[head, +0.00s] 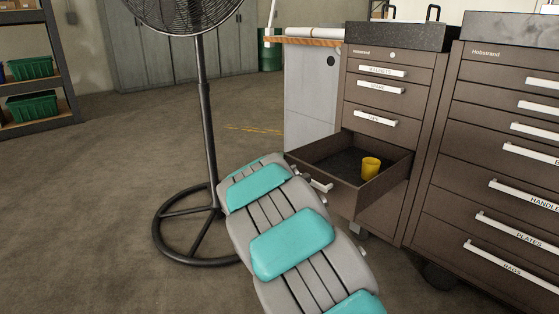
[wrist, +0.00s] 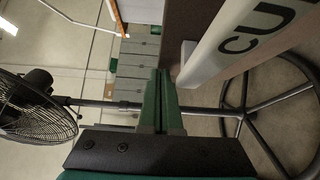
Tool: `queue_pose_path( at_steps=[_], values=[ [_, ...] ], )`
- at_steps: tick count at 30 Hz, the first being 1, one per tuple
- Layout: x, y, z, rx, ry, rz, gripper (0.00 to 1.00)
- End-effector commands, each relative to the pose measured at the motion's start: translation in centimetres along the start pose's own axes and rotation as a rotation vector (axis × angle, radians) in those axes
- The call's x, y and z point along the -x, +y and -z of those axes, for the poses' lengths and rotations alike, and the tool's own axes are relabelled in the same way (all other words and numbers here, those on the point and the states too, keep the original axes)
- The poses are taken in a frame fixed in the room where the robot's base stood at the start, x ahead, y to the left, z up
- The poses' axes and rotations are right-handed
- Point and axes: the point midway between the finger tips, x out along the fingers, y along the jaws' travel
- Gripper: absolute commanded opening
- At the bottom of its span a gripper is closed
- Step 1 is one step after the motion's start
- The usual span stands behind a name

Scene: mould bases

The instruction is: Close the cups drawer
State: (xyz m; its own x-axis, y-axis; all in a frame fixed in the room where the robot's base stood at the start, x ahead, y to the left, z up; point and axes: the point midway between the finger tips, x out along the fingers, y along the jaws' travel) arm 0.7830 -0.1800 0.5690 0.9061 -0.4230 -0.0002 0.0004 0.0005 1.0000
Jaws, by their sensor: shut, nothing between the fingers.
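The cups drawer (head: 387,184) is pulled out of the brown cabinet in the head view. A yellow cup (head: 370,168) stands inside it. Part of its white handle (head: 321,186) shows beside my arm, which hides much of the drawer front. In the wrist view the white handle (wrist: 250,38), with the letters "CU" visible, is large and close at the upper right, beside the brown drawer front (wrist: 188,25). My gripper (wrist: 161,78) has its green fingers together and empty, tips beside the handle's end. I cannot tell whether they touch it. The gripper is hidden in the head view.
A black pedestal fan (head: 205,110) stands left of my arm, its ring base on the floor close by. A second brown drawer cabinet (head: 500,75) stands at the right. The upper drawers of the cups cabinet are shut. Open floor lies at the left.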

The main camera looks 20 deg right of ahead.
Motion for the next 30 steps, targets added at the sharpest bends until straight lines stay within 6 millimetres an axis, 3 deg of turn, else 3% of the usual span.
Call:
queue_pose_path(
  at_steps=[8, 30],
  values=[
    [-2.6, 0.2, -2.8, 0.000, -0.004, -0.001, 0.00],
    [-16.1, 0.0, -16.4, -0.003, -0.004, -0.003, 0.00]
  ],
)
